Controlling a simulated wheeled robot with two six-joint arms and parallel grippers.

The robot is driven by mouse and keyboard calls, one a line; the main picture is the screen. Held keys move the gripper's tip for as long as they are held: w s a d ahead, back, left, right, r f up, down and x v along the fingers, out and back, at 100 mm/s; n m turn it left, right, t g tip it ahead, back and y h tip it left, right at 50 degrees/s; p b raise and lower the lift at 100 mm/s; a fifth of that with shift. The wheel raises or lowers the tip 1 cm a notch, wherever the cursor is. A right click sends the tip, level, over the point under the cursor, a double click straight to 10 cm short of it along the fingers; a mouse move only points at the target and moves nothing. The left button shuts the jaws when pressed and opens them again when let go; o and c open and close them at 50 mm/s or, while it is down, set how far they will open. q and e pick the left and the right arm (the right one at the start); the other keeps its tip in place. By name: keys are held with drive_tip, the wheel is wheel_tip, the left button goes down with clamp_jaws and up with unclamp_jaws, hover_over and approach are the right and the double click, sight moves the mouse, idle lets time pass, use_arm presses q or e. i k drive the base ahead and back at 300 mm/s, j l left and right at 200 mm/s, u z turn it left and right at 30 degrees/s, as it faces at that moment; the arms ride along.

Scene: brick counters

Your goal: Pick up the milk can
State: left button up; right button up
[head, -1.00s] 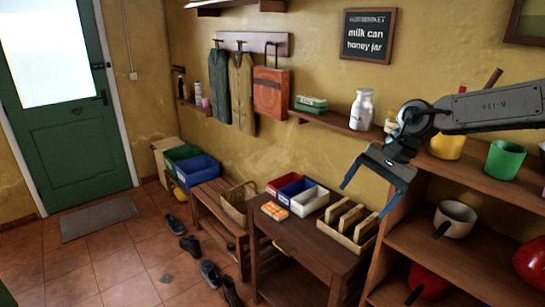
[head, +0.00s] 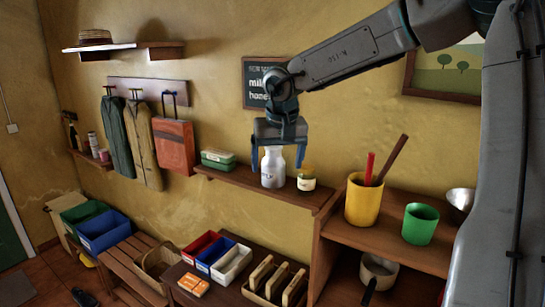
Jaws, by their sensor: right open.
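The milk can (head: 272,169), a pale grey-white can with a narrow neck, stands upright on the wooden wall shelf. My right gripper (head: 277,166) is open, pointing down, with its two blue fingers on either side of the can's upper part in the head view. The gripper's body hides the can's top. I cannot tell from this view whether the fingers are around the can or in front of it. My left gripper does not show.
A honey jar (head: 306,180) stands close to the right of the can. A green box (head: 218,160) sits to its left on the same wall shelf (head: 318,200). A yellow pot (head: 363,200) and a green cup (head: 419,224) stand on the shelf unit at right.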

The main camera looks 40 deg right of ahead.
sight(274, 165)
drive_tip(key=i+l, duration=0.75)
drive_tip(key=l, duration=0.2)
